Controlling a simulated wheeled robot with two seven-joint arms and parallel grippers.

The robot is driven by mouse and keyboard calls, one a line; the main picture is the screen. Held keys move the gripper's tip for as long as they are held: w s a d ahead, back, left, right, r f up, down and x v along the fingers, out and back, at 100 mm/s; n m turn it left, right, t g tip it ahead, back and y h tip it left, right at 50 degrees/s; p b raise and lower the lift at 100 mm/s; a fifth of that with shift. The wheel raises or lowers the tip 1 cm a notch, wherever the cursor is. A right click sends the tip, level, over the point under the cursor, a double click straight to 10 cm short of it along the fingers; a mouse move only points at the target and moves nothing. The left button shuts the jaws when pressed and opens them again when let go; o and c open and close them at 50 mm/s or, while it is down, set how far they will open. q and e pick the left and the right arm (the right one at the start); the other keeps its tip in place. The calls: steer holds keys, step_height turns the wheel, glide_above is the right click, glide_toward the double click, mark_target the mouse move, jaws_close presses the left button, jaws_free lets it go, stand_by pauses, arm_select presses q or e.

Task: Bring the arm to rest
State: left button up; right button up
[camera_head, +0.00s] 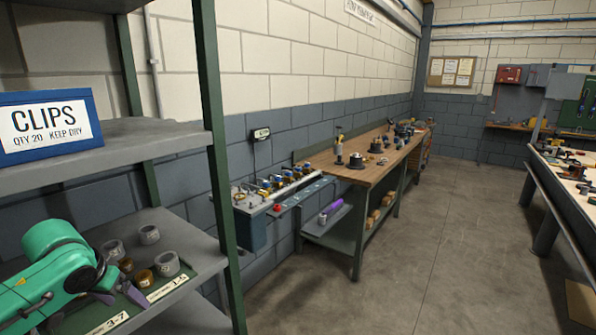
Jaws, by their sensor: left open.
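My left arm is green and comes in at the lower left, over the lower shelf (190,303). My left gripper (120,290) is at its end, low over the shelf by the small rings. It is open, and I see nothing between its fingers. A grey ring (166,264) and a brown ring (144,279) stand just right of it. Part of the gripper is hidden by the arm. My right gripper is not in view.
A green shelf post (213,150) stands right of the arm. An upper shelf (120,150) carries a blue CLIPS box (48,125) above it. A wooden workbench (385,160) runs along the wall. Another bench (565,200) stands at right. The floor (430,250) between is clear.

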arm_select(q)
steer(key=s+d+f+m+h, duration=0.1)
steer(key=s+d+f+m, duration=0.15)
steer(key=d+f, duration=0.6)
steer(key=s+d+f+m+h, duration=0.15)
steer(key=s+d+f, duration=0.25)
steer(key=d+f, duration=0.5)
steer(key=s+a+f+n+y, duration=0.2)
steer(key=s+a, duration=0.1)
steer(key=s, duration=0.7)
steer(key=s+f+g, duration=0.2)
steer(key=s+f, duration=0.1)
steer(key=f, duration=2.1)
steer(key=s+a+f+g, duration=0.1)
steer(key=s+a+f, duration=0.2)
steer(key=s+f, duration=1)
steer(key=s, duration=0.3)
steer(key=shift+s+f, duration=0.15)
steer(key=shift+f, duration=0.1)
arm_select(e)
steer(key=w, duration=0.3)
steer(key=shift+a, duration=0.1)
